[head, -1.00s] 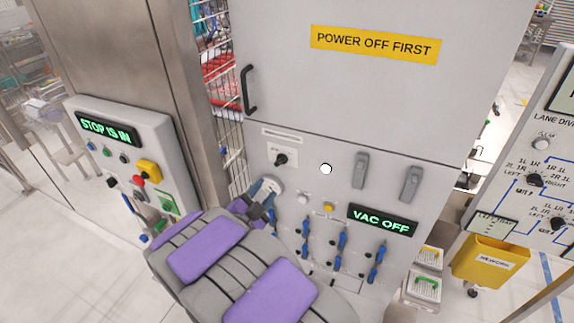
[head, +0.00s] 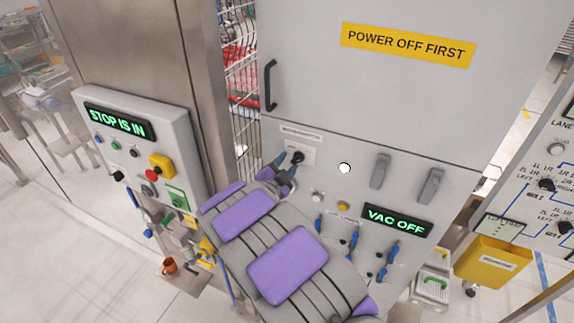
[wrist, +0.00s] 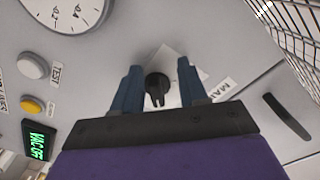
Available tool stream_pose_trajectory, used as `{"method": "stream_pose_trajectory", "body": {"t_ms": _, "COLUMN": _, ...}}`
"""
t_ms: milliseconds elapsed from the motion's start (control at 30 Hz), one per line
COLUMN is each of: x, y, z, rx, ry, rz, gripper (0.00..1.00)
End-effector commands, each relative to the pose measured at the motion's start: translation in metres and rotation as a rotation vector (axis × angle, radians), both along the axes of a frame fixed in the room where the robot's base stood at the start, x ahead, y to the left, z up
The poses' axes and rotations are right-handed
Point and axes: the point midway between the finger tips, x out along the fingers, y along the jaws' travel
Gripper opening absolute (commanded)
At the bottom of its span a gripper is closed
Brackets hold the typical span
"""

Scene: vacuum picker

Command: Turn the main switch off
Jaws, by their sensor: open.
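The main switch is a black rotary knob (wrist: 157,88) on a white plate on the grey cabinet, with a partly hidden label starting "MAI" beside it in the wrist view. In the head view the knob (head: 298,157) is just above my fingertips. My gripper (wrist: 158,85) is open, with one blue finger on each side of the knob. I cannot tell whether either finger touches it. In the head view my gripper (head: 286,166) reaches up to the switch plate, and my purple and grey arm covers the panel below.
The cabinet has a black handle (head: 270,86), a lit "VAC OFF" display (head: 396,221), a yellow button (head: 343,206) and two grey latches. A gauge (wrist: 68,12) is near my gripper. A "STOP IS IN" box (head: 140,150) stands left.

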Motion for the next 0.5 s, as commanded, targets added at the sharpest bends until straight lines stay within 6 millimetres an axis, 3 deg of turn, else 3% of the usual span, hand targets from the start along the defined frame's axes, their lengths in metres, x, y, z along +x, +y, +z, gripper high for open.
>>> {"method": "stream_pose_trajectory", "body": {"t_ms": 167, "x": -0.006, "y": -0.015, "z": 0.006, "rx": 0.008, "ry": -0.003, "rz": 0.000, "gripper": 0.43}}
{"method": "stream_pose_trajectory", "body": {"t_ms": 300, "x": -0.005, "y": -0.019, "z": 0.006, "rx": 0.012, "ry": 0.000, "rz": -0.002, "gripper": 0.30}}
{"method": "stream_pose_trajectory", "body": {"t_ms": 500, "x": -0.004, "y": -0.006, "z": 0.003, "rx": 0.003, "ry": -0.002, "rz": -0.004, "gripper": 0.11}}
